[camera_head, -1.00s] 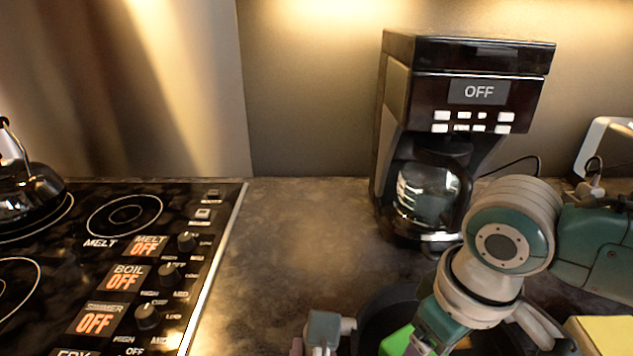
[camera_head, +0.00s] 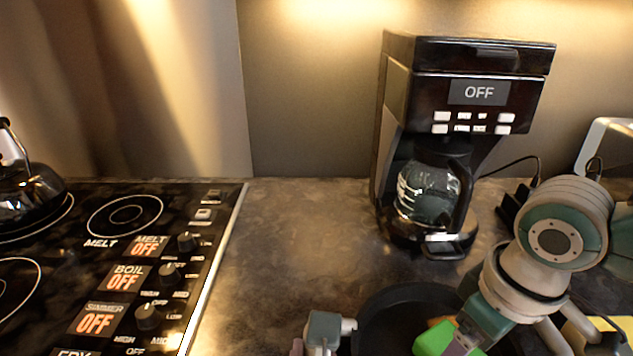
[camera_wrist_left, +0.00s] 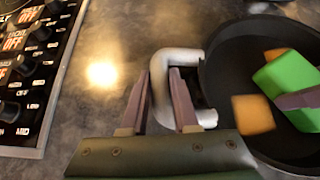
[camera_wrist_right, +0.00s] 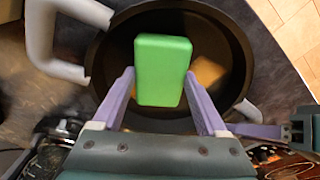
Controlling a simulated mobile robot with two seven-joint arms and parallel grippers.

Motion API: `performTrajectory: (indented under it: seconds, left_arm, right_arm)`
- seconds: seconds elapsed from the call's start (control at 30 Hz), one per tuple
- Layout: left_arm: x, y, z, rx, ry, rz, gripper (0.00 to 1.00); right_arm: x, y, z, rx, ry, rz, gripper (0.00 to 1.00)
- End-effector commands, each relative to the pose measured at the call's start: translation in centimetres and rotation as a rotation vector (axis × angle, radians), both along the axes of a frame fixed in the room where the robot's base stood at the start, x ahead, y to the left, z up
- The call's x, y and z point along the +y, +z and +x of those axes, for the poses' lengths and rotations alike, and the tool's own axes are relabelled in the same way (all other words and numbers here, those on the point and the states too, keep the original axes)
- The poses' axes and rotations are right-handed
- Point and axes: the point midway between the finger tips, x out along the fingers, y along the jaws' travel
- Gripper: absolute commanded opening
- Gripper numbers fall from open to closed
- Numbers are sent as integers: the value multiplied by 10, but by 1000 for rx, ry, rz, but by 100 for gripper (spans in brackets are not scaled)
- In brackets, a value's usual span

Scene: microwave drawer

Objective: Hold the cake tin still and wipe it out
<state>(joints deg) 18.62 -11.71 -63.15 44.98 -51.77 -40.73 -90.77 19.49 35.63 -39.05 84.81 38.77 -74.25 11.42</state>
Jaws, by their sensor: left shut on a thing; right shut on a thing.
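The cake tin (camera_head: 385,312) is a dark round pan with pale loop handles, low in the head view and partly cut off. My left gripper (camera_wrist_left: 165,85) is shut on the tin's near handle (camera_wrist_left: 188,58), outside the rim. My right gripper (camera_wrist_right: 160,78) is shut on a green sponge (camera_wrist_right: 163,60) and holds it inside the tin. The sponge also shows in the left wrist view (camera_wrist_left: 287,75). Orange-brown pieces lie in the tin; one brown piece (camera_wrist_left: 253,114) is beside the sponge, and one shows in the right wrist view (camera_wrist_right: 206,72). Sponge contact with the floor is unclear.
A black coffee maker (camera_head: 460,130) with a glass carafe stands behind the tin. A black stove top (camera_head: 110,255) with knobs is at the left, and a kettle (camera_head: 30,190) stands on it. The counter (camera_head: 290,240) between stove and coffee maker is clear.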

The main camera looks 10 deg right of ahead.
Motion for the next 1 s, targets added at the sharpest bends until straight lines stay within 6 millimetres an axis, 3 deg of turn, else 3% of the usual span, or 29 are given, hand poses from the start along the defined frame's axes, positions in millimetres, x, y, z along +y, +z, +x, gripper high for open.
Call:
performTrajectory:
  seconds: [0.57, 1.0]
  left_arm:
    - [1, -1, 0, 0, 3, 3, 0]
    - [1, -1, 0, 1, 2, 3, 0]
  right_arm:
    - [0, 10, 0, -1, 0, 0, 0]
    - [21, 12, 19, -2, 0, 2, 0]
